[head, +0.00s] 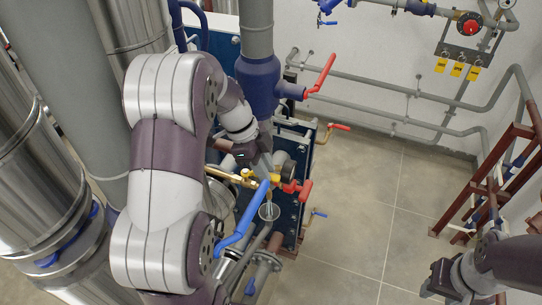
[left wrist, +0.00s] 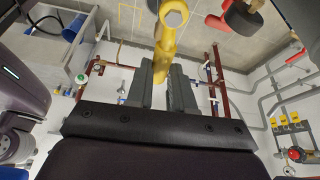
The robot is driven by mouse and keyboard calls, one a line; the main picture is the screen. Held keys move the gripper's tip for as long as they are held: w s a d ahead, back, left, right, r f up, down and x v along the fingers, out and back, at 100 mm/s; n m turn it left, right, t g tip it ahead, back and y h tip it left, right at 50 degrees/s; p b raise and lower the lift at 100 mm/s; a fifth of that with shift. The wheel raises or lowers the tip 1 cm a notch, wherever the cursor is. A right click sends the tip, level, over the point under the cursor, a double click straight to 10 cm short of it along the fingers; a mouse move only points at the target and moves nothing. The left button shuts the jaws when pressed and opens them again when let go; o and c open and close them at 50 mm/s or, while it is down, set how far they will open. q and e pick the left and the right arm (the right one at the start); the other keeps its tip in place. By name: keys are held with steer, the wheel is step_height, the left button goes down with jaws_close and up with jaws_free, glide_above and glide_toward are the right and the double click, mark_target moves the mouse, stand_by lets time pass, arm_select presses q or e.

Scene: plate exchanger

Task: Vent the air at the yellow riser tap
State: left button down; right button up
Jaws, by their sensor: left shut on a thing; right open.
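The yellow tap (left wrist: 170,45) shows large in the left wrist view, running down to the fingertips of my left gripper (left wrist: 167,75). The gripper is shut on its lower end. In the head view my left gripper (head: 262,163) is beside a brass fitting (head: 238,179) on the pipework, below the dark blue riser valve. The arm and gripper hide much of the tap there. My right gripper (head: 440,281) is at the lower right of the head view, over the floor, away from the pipes. It is open and appears empty.
Red levers (head: 321,75) project nearby. A dark red rack (head: 500,170) stands at the right. Tiled floor (head: 365,200) lies free between.

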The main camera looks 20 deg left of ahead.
arm_select(q)
steer(key=shift+s+d+f+m+g+p, duration=0.15)
steer(key=shift+s+f+m+g+p, duration=0.15)
steer(key=shift+s+m+p, duration=0.2)
steer(key=c, duration=1)
jaws_free()
steer(key=shift+w, duration=0.1)
steer(key=shift+w+r, duration=0.1)
steer(key=shift+r, duration=0.1)
